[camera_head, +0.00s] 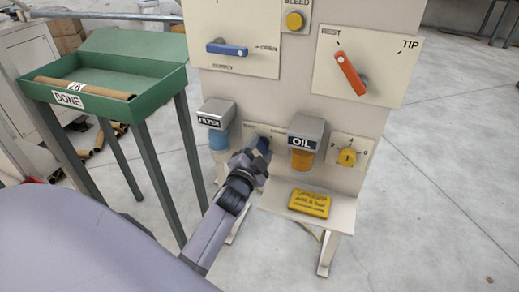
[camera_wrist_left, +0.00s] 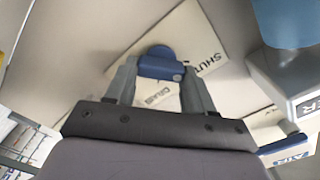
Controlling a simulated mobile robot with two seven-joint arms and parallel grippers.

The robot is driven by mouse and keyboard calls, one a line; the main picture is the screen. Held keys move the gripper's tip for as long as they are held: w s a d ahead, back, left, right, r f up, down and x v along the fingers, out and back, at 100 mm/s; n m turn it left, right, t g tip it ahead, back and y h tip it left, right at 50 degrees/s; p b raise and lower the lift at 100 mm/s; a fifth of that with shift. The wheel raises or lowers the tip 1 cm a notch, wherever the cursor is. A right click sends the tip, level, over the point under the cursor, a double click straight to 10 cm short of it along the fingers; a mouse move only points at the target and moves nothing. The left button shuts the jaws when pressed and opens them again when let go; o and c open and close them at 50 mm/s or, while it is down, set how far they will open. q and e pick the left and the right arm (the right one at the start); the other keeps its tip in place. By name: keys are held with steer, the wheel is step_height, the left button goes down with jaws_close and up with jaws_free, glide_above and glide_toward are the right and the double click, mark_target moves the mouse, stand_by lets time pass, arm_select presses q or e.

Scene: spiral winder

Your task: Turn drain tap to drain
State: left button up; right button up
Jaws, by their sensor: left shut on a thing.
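The drain tap has a blue handle (camera_wrist_left: 155,62) on a pale plate (camera_wrist_left: 197,32) in the left wrist view. The plate reads "SHUT" to the right of the handle and what looks like "DRAIN" below it. My left gripper (camera_wrist_left: 160,80) is shut on this handle, one finger on each side. In the head view my left gripper (camera_head: 257,158) reaches the panel between the filter and the oil unit. It hides most of the tap; a bit of blue (camera_head: 263,143) shows at its tip. My right gripper is not in view.
The filter unit (camera_head: 216,114) is just left of my gripper, the oil unit (camera_head: 307,131) just right, with a yellow knob (camera_head: 347,157) beyond. Above are a blue supply lever (camera_head: 227,49) and a red lever (camera_head: 350,73). A green tray (camera_head: 140,107) stands left.

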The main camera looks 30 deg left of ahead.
arm_select(q)
steer(key=m, duration=0.7)
steer(key=shift+f+m+b, duration=0.15)
steer(key=shift+m+b, duration=0.15)
steer(key=shift+m, duration=0.1)
steer(key=m, duration=0.3)
steer(key=shift+m, duration=0.3)
steer(key=m, duration=0.3)
steer(key=shift+m, duration=0.4)
steer(key=shift+a+f+m, duration=0.1)
steer(key=shift+m, duration=0.7)
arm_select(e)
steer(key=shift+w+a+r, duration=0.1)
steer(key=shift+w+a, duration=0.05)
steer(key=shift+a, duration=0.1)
arm_select(q)
steer(key=o, duration=1)
steer(key=shift+o, duration=0.2)
